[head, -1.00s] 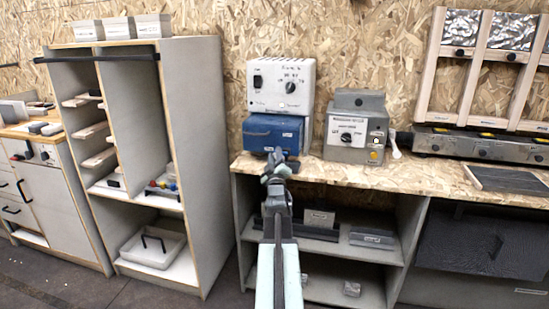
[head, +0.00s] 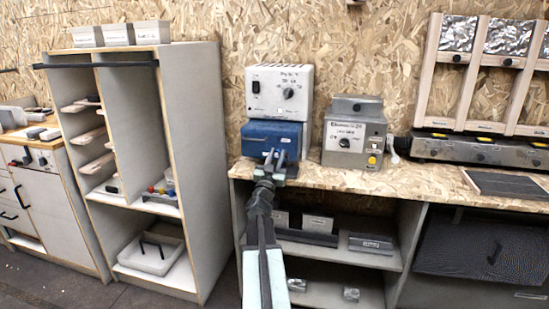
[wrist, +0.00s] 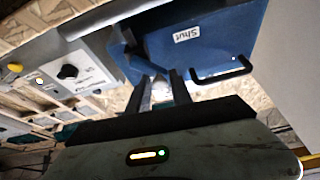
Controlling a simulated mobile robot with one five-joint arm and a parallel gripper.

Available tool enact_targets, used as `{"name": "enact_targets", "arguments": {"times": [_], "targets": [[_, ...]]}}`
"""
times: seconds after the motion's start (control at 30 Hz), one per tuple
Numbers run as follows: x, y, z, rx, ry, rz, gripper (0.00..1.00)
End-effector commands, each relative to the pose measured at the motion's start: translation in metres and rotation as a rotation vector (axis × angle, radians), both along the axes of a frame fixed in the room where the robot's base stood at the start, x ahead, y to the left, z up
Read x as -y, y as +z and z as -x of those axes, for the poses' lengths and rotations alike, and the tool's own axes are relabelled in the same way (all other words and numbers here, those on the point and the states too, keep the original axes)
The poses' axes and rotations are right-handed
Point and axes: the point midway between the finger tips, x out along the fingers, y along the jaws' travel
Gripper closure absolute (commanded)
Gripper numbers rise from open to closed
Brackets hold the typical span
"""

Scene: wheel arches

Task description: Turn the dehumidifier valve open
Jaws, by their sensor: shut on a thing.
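The blue unit (head: 270,136) stands on the bench under a white box with a dial. In the wrist view the blue unit (wrist: 200,62) shows a label reading "Shut" and a black bar handle. My gripper (head: 274,160) reaches its front from below. In the wrist view my gripper (wrist: 164,88) has its fingers shut around a small pale part, the dehumidifier valve (wrist: 159,91), at the unit's edge. The fingers hide most of the valve, so its angle is hard to tell.
The white box (head: 279,92) carries a switch and a dial. A grey unit (head: 354,135) with a knob and yellow button stands close to the right. A tall open shelf (head: 190,150) rises to the left. The bench top (head: 440,177) right of the grey unit is partly clear.

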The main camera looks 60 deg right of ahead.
Motion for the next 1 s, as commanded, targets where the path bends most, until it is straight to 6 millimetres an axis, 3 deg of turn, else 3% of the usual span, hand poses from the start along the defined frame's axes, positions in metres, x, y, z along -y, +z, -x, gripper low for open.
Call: {"name": "enact_targets", "arguments": {"times": [0.6,1.0], "targets": [[0.005,0.009,0.015,0.512,0.001,-0.163,1.0],[0.006,0.007,0.019,0.67,0.003,-0.214,1.0]]}}
